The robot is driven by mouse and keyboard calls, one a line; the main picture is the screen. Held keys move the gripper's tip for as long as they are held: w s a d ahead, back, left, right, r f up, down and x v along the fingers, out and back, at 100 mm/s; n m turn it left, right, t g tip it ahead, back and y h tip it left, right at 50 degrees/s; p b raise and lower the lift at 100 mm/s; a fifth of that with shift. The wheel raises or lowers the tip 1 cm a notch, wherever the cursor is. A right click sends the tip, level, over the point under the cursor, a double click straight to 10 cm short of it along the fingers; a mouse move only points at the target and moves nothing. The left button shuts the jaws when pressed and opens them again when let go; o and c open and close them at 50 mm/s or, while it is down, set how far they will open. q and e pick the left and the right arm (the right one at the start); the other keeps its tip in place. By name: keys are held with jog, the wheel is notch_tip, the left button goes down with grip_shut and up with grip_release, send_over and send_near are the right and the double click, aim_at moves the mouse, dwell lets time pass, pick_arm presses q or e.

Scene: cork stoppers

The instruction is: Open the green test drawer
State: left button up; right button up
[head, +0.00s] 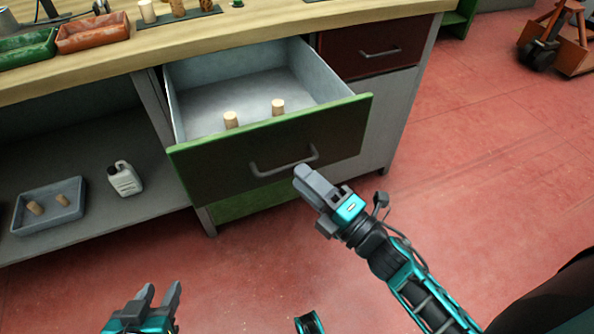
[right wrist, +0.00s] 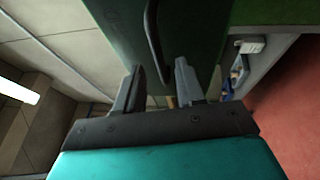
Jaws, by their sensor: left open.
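The green test drawer (head: 190,167) stands pulled out from the bench in the head view, with a green rim and a dark front. Two cork stoppers (head: 231,120) (head: 278,107) stand upright inside it. Its grey bar handle (head: 283,167) is on the front. My right gripper (head: 303,178) is just in front of the handle's right end. In the right wrist view the handle (right wrist: 153,40) lies ahead of my right gripper (right wrist: 160,85), whose fingers are apart with nothing held between them. My left gripper (head: 160,297) is open and empty, low in the head view, away from the drawer.
A dark red drawer (head: 370,50) is shut at the right. Trays stand on the worktop (head: 215,37). Red floor is clear at the right; an orange cart (head: 565,45) stands farther back.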

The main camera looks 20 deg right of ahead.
pick_arm(q)
jog(key=shift+a+r, duration=0.1)
jog(key=shift+r, duration=0.1)
pick_arm(e)
jog(key=v, duration=1)
jog(key=shift+w, duration=0.1)
jog(key=w+a+f+m+g+h, duration=0.1)
jog(key=a+f+m+g+h, duration=0.25)
jog(key=m, duration=0.65)
jog(key=w+a+f+m+g+h, duration=0.15)
jog(key=f+m+g, duration=0.25)
jog(key=m, duration=0.7)
pick_arm(q)
notch_tip(320, 180, up, 10)
jog(key=s+a+p, duration=0.1)
jog(key=a+p, duration=0.2)
jog(key=p, duration=1.1)
jog(key=shift+s+r+y+p, duration=0.15)
jog(key=shift+s+y+p, duration=0.1)
jog(key=shift+y+p, duration=0.15)
pick_arm(e)
notch_tip(320, 180, up, 10)
jog(key=s+d+h, duration=0.1)
jog(key=s+d, duration=0.1)
jog(key=shift+s+d, duration=0.2)
jog(key=shift+d, duration=0.15)
